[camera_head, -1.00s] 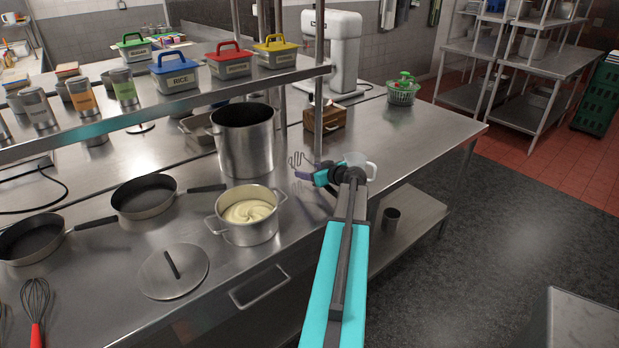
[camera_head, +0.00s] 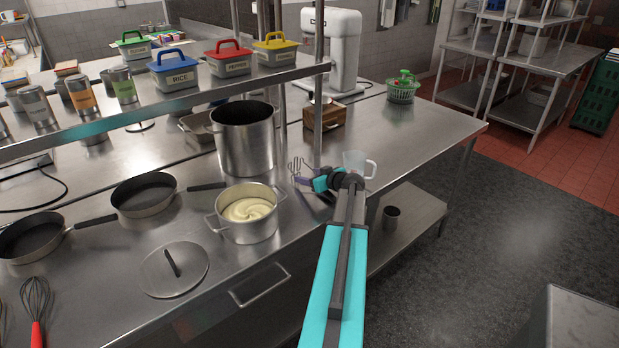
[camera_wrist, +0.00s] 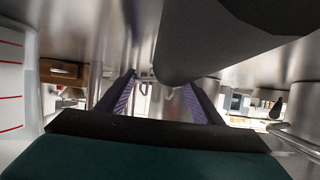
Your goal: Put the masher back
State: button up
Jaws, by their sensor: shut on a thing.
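The masher (camera_head: 297,167) shows as a bent zigzag of wire at my gripper, in front of the large steel pot's right side. My gripper (camera_head: 304,181) is shut on the masher near the counter's front edge, close to a shelf post. In the wrist view my two purple-lined fingers (camera_wrist: 160,88) point ahead, and a thick dark cylinder (camera_wrist: 215,40), apparently the masher's handle, runs down from the upper right to between them. The exact grip point is hidden. I cannot tell whether the masher touches the counter.
A pot of mash (camera_head: 247,212) and a tall steel pot (camera_head: 243,145) stand left of my gripper. A clear measuring jug (camera_head: 358,163) is just right of it. A wooden box (camera_head: 324,118) stands behind. A shelf (camera_head: 170,100) overhangs the left.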

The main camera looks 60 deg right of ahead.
aim_at(310, 177)
jog(key=shift+f+b, duration=0.2)
jog(key=shift+b, duration=0.15)
jog(key=o, duration=1.1)
jog(key=shift+r+p, duration=0.25)
jog(key=shift+p, duration=1.4)
jog(key=shift+s+a+f+b, duration=0.1)
jog(key=shift+s+b, duration=0.2)
jog(key=shift+b, duration=0.15)
jog(key=shift+b+v, duration=0.9)
jog(key=shift+v, duration=0.4)
jog(key=b+v, duration=0.4)
jog(key=v, duration=0.6)
jog(key=shift+s+a, duration=0.15)
jog(key=shift+s, duration=0.1)
jog(key=shift+s, duration=0.1)
